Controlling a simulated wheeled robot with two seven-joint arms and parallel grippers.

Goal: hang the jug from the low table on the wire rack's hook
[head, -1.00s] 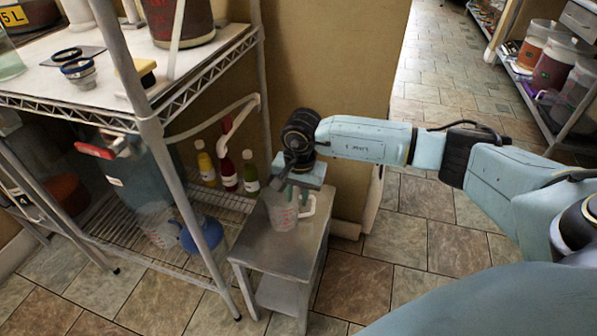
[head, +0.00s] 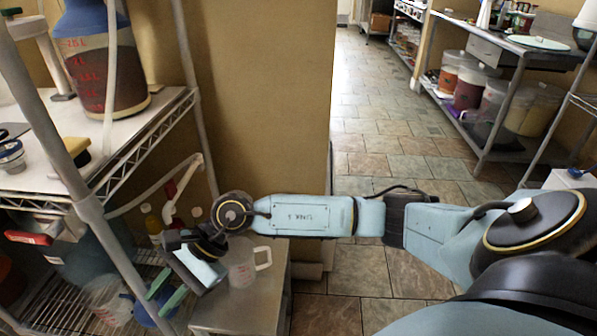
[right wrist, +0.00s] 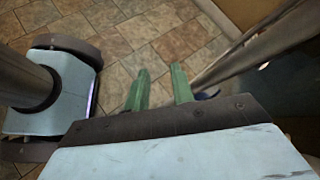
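The jug (head: 241,274), clear with a white handle, stands upright on the low metal table (head: 255,312) in the head view. My right gripper (head: 162,297) is left of the jug, over the edge of the wire rack (head: 92,212). Its green fingers are apart with nothing between them, as the right wrist view (right wrist: 160,88) also shows. The jug is not seen in the wrist view. A cream curved piece (head: 183,188) by the rack's post may be the hook; I cannot tell. My left gripper is out of view.
A large dark vessel (head: 100,60) stands on the rack's upper shelf. Bottles (head: 153,222) and a clear container (head: 108,300) are on the lower shelf, close to my right gripper. Open tiled floor (head: 390,150) lies to the right.

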